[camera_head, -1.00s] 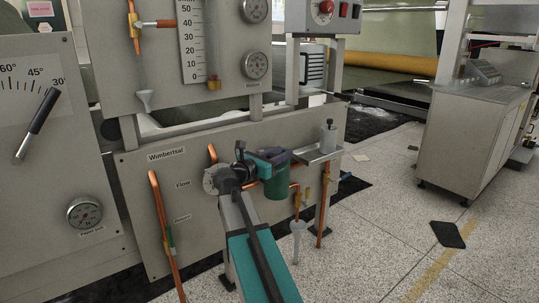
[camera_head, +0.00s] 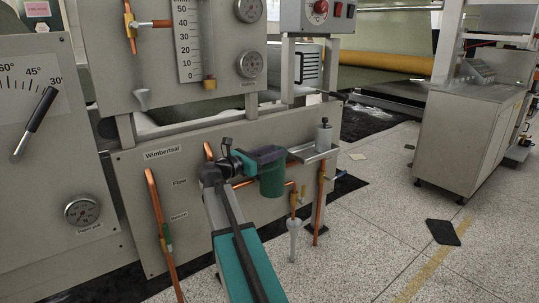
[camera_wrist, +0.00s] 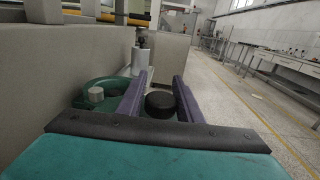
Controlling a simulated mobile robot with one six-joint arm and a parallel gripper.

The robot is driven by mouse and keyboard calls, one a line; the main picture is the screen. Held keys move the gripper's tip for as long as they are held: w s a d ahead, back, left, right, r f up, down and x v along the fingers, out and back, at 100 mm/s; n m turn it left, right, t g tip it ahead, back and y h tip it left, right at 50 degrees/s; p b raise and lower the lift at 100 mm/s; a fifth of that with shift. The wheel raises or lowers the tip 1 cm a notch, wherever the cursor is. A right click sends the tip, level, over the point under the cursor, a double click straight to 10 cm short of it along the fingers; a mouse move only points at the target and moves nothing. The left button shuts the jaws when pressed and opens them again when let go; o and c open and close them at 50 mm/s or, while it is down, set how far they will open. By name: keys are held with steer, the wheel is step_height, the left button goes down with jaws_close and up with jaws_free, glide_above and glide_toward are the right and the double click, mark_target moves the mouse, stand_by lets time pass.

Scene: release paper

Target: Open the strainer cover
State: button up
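The strainer is a dark green cylinder (camera_head: 271,181) on copper piping at the front of the grey panel. My gripper (camera_head: 270,153) is just above it, its purple fingers over the strainer's top. In the wrist view my gripper (camera_wrist: 160,82) is open, with one finger on each side of a round black knob (camera_wrist: 160,104). I cannot tell whether the fingers touch the knob. The green strainer top (camera_wrist: 110,84) shows left of the fingers, with a pale grey stud (camera_wrist: 96,94) on it. The rest of the cover is hidden by my gripper.
A grey cylinder (camera_head: 323,137) stands on a small metal shelf (camera_head: 314,153) right of the strainer.

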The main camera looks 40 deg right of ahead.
steer(key=shift+d, duration=0.1)
steer(key=a+p, duration=0.2)
steer(key=a, duration=1.1)
steer(key=shift+a, duration=0.4)
steer(key=shift+w, duration=0.15)
